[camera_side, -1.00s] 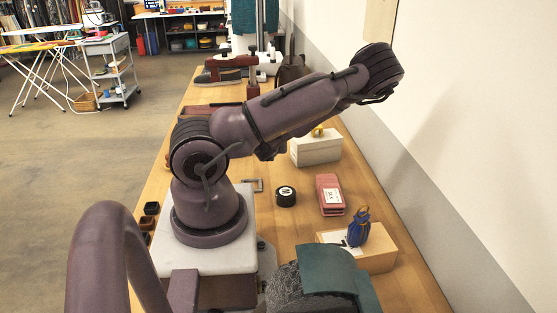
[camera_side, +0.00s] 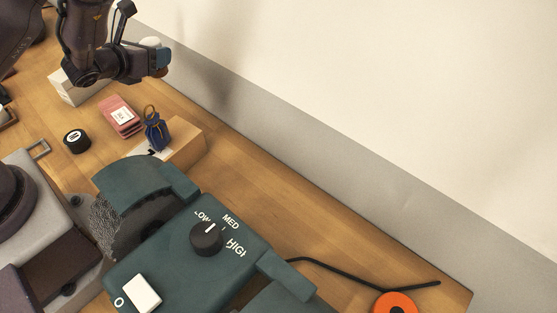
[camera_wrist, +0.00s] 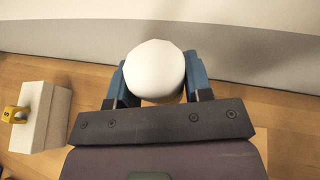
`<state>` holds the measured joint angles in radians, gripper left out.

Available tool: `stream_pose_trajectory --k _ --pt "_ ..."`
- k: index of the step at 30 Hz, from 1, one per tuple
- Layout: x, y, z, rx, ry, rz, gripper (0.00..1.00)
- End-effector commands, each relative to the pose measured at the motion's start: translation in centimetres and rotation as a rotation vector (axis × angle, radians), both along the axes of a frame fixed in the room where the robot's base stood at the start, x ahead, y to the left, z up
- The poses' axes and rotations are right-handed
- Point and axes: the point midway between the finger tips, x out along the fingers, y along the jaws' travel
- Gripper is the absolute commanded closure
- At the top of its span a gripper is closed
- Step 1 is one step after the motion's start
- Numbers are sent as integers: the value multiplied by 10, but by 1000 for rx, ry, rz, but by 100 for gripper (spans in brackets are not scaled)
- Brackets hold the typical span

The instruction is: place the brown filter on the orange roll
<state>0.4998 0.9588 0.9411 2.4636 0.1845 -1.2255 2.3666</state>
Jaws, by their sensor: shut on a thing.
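My gripper (camera_side: 154,58) is at the upper left of the side view, raised above the bench near the wall. Its blue fingers (camera_wrist: 197,75) are shut on a rounded thing, which I take for the brown filter (camera_side: 160,72). In the wrist view the filter (camera_wrist: 155,68) shows a white round face with a thin tan edge below; its lower part is hidden. The orange roll (camera_side: 394,303), a flat orange ring with a dark centre, lies at the bottom right of the side view, partly cut off by the frame. My gripper is far from it.
A green machine (camera_side: 190,262) with a dial stands between; its black cable (camera_side: 345,272) runs near the roll. A cardboard box (camera_side: 186,146), blue pouch (camera_side: 157,133), pink packet (camera_side: 121,117), black tape (camera_side: 76,141) and white box (camera_side: 80,88) stand on the bench. The wall borders it.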

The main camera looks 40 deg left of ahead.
Motion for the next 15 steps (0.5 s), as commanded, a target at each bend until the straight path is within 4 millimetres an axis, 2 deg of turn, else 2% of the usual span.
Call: stream_pose_trajectory --k 1,6,9,15 --pt "12 -29 5 -3 -6 -102 83" --pt "30 -113 18 -2 -5 -396 83" --pt "31 -154 25 0 -4 -539 83" --pt "23 -223 37 -1 -4 -785 83"
